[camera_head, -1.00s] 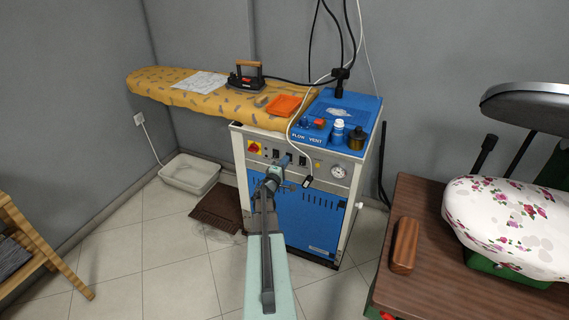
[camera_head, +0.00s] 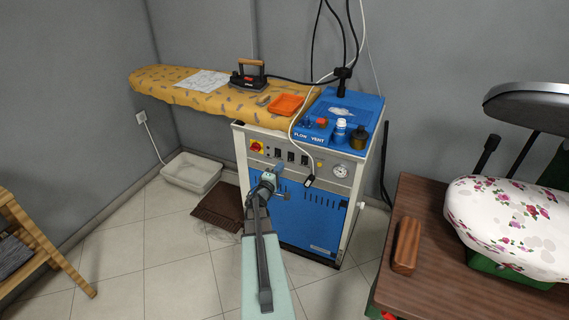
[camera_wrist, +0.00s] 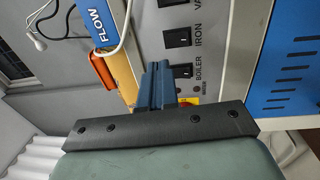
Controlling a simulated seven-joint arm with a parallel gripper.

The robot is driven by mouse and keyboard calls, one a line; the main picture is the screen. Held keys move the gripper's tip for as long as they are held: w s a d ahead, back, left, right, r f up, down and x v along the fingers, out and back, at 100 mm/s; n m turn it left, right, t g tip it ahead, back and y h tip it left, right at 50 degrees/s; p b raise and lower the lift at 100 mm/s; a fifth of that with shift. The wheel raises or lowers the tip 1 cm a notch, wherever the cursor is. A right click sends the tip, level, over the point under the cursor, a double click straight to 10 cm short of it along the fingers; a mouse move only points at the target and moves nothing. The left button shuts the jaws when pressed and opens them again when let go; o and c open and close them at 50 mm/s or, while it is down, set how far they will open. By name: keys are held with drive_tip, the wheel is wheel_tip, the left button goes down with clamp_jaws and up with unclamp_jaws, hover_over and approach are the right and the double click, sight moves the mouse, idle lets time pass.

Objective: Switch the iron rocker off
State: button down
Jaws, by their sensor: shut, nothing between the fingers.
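The iron rocker (camera_wrist: 177,38) is a black switch on the station's pale control panel, beside the label IRON in the wrist view. It is the middle one of three dark rockers in the head view (camera_head: 291,156). The boiler rocker (camera_wrist: 183,71) sits beside it, nearer my fingers. My gripper (camera_wrist: 160,82) has blue fingers, shut and empty, in front of the panel near the boiler rocker. In the head view my gripper (camera_head: 279,169) is just below the rocker row. I cannot tell whether it touches the panel, nor which way the iron rocker is tipped.
A red-and-yellow main switch (camera_head: 256,147) is left of the rockers and a gauge (camera_head: 340,171) is right. A white cable (camera_head: 295,130) hangs over the panel front. The ironing board (camera_head: 190,92) with the iron (camera_head: 248,76) is above. A wooden table (camera_head: 445,260) stands at right.

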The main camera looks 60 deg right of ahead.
drive_tip(key=a, duration=0.6)
drive_tip(key=shift+r, duration=0.4)
drive_tip(key=shift+a, duration=0.1)
drive_tip(key=s+a+f+m+g+y, duration=0.65)
drive_tip(key=s+a+f+y, duration=0.5)
drive_tip(key=f, duration=0.35)
drive_tip(key=w+a+f+t+y, duration=0.1)
drive_tip(key=w+a+f+y, duration=0.2)
drive_tip(key=a, duration=0.8)
drive_tip(key=a+f+t+y, duration=0.1)
drive_tip(key=a+f+y, duration=0.2)
drive_tip(key=a+f, duration=0.55)
drive_tip(key=w+a+f+y, duration=0.1)
drive_tip(key=w+a+y, duration=0.15)
drive_tip(key=a, duration=1.05)
drive_tip(key=s+a+f+n+g, duration=0.1)
drive_tip(key=s+a+f+n, duration=0.1)
drive_tip(key=a, duration=0.8)
drive_tip(key=s+a+f+n+g+h, duration=0.1)
drive_tip(key=s+a+n, duration=0.3)
drive_tip(key=a, duration=0.6)
drive_tip(key=shift+x, duration=0.9)
